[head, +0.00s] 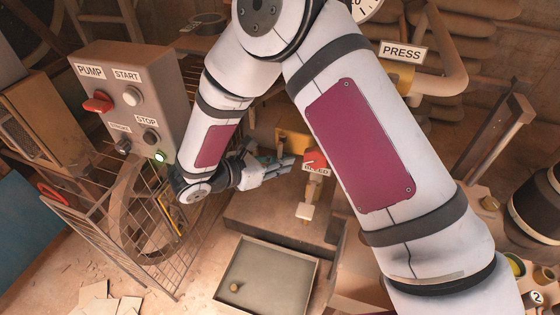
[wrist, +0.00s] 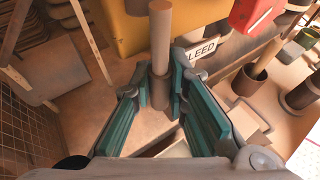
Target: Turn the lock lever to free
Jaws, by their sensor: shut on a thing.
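My gripper (head: 288,163) reaches in from the left in the head view, beside a yellow part and a red part. In the wrist view my gripper (wrist: 162,88) has its teal-padded fingers shut on a tan round rod. This rod (wrist: 160,35) appears to be the lock lever. It stands almost straight up in the picture, in front of a yellow body (wrist: 125,35). No label on the rod shows. In the head view the rod is hard to make out by the fingers, so I cannot tell its angle there.
A red part (head: 312,155) with a BLEED label is just right of the fingers. A shallow tray (head: 228,293) lies below. A grey control box (head: 155,72) and a wire cage (head: 110,225) stand left. A PRESS sign (head: 402,53) is at upper right.

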